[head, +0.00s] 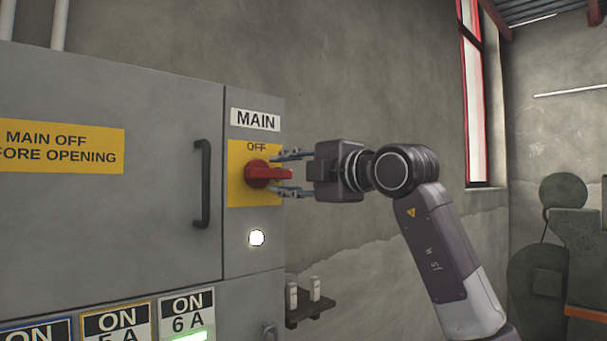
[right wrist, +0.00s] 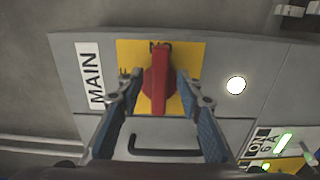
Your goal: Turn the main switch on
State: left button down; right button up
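The main switch is a red rotary knob (head: 266,174) on a yellow plate (head: 238,196), below the MAIN label (head: 255,120) on a grey cabinet. OFF is printed above the knob. Its handle extends to the right in the head view. My right gripper (head: 291,173) is at the knob, with one finger above and one below the handle. In the right wrist view the red handle (right wrist: 158,80) stands between the two fingers (right wrist: 160,88), with a visible gap on each side. The gripper is open. My left gripper is not in view.
A round white light (head: 257,238) glows below the switch. A dark door handle (head: 203,184) is to its left. Lower panels carry ON labels (head: 187,304). A small dark shelf (head: 310,308) with pale items sits right of the cabinet. Dark machinery (head: 540,270) stands at far right.

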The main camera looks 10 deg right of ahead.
jog(key=v, duration=1.1)
